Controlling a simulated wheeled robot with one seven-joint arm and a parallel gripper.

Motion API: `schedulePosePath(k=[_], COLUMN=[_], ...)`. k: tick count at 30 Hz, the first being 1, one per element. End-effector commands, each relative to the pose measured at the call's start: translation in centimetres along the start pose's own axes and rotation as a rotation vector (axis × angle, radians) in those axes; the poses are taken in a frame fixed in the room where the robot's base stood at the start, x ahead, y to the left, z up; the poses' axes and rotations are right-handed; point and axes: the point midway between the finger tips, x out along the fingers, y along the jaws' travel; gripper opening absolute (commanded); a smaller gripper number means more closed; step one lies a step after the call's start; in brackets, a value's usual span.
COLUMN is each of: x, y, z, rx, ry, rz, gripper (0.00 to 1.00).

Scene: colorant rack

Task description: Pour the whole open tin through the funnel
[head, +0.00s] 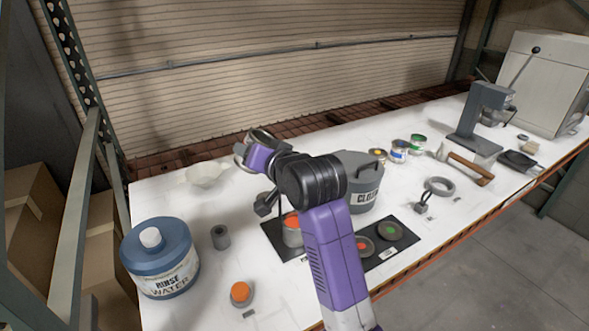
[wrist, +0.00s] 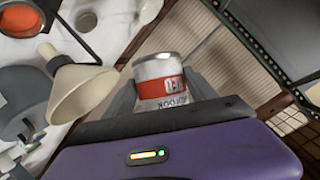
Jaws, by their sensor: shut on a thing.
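My gripper (wrist: 160,95) is shut on a tin (wrist: 162,70) with a white and red label and a metal rim, shown large in the wrist view. In the head view my gripper (head: 250,155) is above the back of the table, partly hidden by my arm. A cream cone, apparently the funnel (wrist: 80,92), is beside the tin in the wrist view, apart from it, its narrow end toward the upper left. The funnel is not clearly visible in the head view. The tin's contents are hidden, and no stream is visible.
A grey lidded pot (head: 366,197) marked CLOSED is behind my arm. A rinse water jar (head: 163,270) stands at left, a pale dish (head: 204,174) at back left. Several small tins stand further right.

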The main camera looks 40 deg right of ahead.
Motion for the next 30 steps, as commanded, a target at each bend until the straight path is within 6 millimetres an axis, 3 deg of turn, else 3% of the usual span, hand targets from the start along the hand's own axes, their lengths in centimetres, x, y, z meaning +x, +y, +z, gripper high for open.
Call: schedulePosePath(k=[12,30], x=[-0.6,-0.6], y=[0.3,0.4], z=[-1.2,-1.1], rx=[0.181,0.253], ry=[0.015,0.02], rz=[-0.088,-0.126], gripper=[0.0,0.0])
